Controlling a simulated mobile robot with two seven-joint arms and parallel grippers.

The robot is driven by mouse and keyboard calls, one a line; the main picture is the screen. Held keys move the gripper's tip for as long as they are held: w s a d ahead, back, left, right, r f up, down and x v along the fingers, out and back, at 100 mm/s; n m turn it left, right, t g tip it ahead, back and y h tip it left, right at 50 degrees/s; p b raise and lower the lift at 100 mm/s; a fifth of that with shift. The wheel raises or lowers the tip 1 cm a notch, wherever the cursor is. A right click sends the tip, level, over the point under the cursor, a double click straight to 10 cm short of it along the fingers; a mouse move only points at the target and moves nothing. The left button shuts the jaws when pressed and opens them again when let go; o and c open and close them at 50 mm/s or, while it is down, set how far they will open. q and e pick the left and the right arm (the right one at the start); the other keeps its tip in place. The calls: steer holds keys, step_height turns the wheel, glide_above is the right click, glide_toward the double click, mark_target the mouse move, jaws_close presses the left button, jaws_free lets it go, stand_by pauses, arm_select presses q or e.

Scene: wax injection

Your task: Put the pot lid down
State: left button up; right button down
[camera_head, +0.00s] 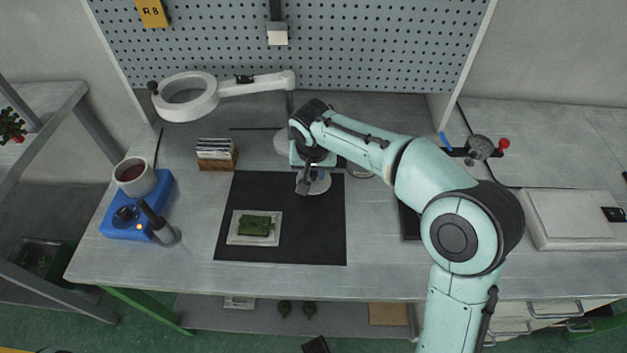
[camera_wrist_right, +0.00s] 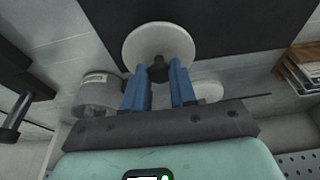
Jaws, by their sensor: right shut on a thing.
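The pot lid (camera_wrist_right: 146,40) is a pale round disc with a black knob (camera_wrist_right: 158,69). In the right wrist view the two blue fingers of my right gripper (camera_wrist_right: 158,82) are shut on the knob. In the head view the lid (camera_head: 320,186) shows beneath my right gripper (camera_head: 304,184), over the far right part of the black mat (camera_head: 280,249). I cannot tell whether the lid touches the mat. The pot (camera_head: 134,178), uncovered with dark red wax inside, stands on a blue heater (camera_head: 122,226) at the left.
A white tray (camera_head: 233,239) with a green piece (camera_head: 255,225) lies on the mat. A card holder (camera_head: 217,160) stands behind its left corner. A grey can (camera_wrist_right: 97,92) is beside the gripper. A white ring lamp (camera_head: 170,110) hangs at the back. The mat's right front is clear.

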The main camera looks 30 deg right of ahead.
mark_target(314, 175)
steer(key=shift+f+b, duration=0.3)
steer(key=shift+f, duration=1.6)
steer(key=shift+f, duration=0.1)
steer(key=c, duration=0.9)
jaws_free()
steer(key=shift+r, duration=0.25)
steer(key=p+v, duration=0.2)
steer(key=v, duration=0.9)
steer(key=shift+r, duration=0.4)
